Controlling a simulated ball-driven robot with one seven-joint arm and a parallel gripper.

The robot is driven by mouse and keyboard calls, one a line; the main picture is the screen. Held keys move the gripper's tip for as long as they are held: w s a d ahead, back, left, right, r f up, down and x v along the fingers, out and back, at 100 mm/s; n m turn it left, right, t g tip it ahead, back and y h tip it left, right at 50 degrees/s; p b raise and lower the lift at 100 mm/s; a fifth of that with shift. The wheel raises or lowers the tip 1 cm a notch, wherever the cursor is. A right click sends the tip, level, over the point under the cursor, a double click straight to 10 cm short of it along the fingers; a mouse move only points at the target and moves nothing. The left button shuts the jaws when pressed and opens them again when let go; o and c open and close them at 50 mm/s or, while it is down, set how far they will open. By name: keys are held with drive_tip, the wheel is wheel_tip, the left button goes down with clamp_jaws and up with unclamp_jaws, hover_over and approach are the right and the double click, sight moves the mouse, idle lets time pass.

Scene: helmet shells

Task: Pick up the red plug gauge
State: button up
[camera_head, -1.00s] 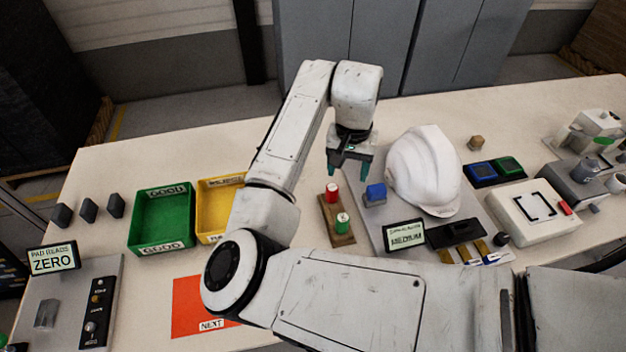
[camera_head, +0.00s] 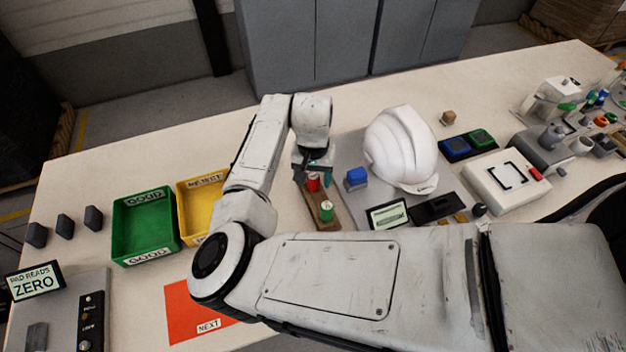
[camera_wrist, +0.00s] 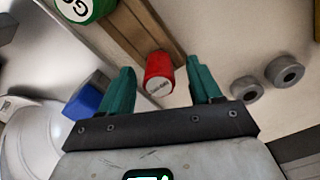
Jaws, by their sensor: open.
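The red plug gauge (camera_head: 313,184) stands on a brown wooden rack beside the green plug gauge (camera_head: 326,211). In the wrist view the red gauge (camera_wrist: 159,73) shows between the two teal fingers of my gripper (camera_wrist: 162,88), with a gap on each side. My gripper (camera_head: 316,176) is open and over the rack's far end; its body partly covers the red gauge in the head view. The green gauge (camera_wrist: 84,8) is at the top left of the wrist view.
A blue block (camera_head: 356,177) and a white helmet shell (camera_head: 401,150) stand just right of the rack (camera_head: 334,225). Green (camera_head: 146,226) and yellow (camera_head: 187,215) bins are to the left. Two grey round pieces (camera_wrist: 284,71) lie near the right finger in the wrist view.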

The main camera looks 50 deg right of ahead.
drive_tip(key=shift+f, duration=0.6)
drive_tip(key=shift+c, duration=0.4)
drive_tip(key=c, duration=0.9)
